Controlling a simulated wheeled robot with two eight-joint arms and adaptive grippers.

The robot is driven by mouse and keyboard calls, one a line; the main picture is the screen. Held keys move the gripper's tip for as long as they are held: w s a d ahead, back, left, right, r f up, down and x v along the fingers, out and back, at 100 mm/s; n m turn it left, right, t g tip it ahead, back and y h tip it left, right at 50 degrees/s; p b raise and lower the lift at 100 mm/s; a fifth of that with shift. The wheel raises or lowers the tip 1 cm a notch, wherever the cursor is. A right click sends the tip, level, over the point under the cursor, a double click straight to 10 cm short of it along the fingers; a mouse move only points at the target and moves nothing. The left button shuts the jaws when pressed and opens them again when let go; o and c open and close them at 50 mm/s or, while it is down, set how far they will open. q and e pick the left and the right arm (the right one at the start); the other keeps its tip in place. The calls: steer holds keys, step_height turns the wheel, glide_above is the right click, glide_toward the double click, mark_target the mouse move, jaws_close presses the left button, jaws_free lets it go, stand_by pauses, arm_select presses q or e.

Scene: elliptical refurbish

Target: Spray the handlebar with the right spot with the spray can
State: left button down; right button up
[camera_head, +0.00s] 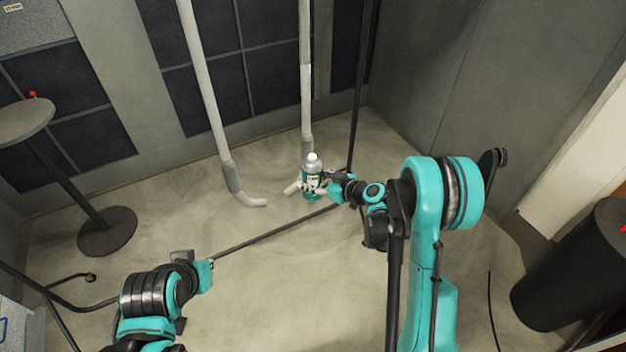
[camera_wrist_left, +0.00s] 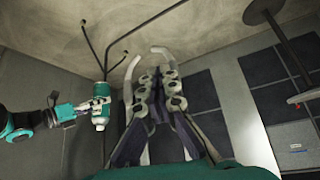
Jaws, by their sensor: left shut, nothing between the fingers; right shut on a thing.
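Two pale grey handlebars with bent lower grips hang into the head view, a left one (camera_head: 209,105) and a right one (camera_head: 306,85). I cannot make out a spot on either. The spray can (camera_head: 312,167), white-capped with a green body, is upright in my right gripper (camera_head: 322,188), just in front of the right handlebar's lower end, which it partly hides. The can also shows in the left wrist view (camera_wrist_left: 100,120). My left gripper (camera_wrist_left: 160,80) is shut and empty in the left wrist view, with the handlebars' bent ends beyond its fingers.
A round stand with a red item on top (camera_head: 24,121) is at the left. A dark cylinder (camera_head: 565,285) stands at the right. A thin dark bar (camera_head: 270,231) crosses the middle, below the handlebars. Panelled walls close off the back.

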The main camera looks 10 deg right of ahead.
arm_select(q)
steer(key=w+d+r+g, duration=0.1)
steer(key=w+d+r, duration=0.25)
steer(key=w, duration=0.25)
steer(key=w+d+r+m, duration=0.1)
steer(key=w+d+r, duration=0.2)
steer(key=w+r, duration=0.25)
steer(key=w+d+r+g, duration=0.1)
steer(key=w+d+r, duration=0.2)
steer(key=w, duration=0.3)
steer(key=w+d+f+m+g, duration=0.1)
steer(key=w+d+f+g, duration=0.15)
steer(key=w+d, duration=1.35)
steer(key=shift+s+d+f, duration=0.3)
steer(key=shift+d+f, duration=0.05)
steer(key=shift+f, duration=0.75)
steer(key=shift+s+d+f, duration=0.25)
steer(key=shift+d+f, duration=0.1)
steer(key=shift+f, duration=0.8)
steer(key=shift+s+d+f, duration=0.3)
steer(key=shift+d+f, duration=0.05)
steer(key=shift+f, duration=0.75)
steer(key=shift+f, duration=0.1)
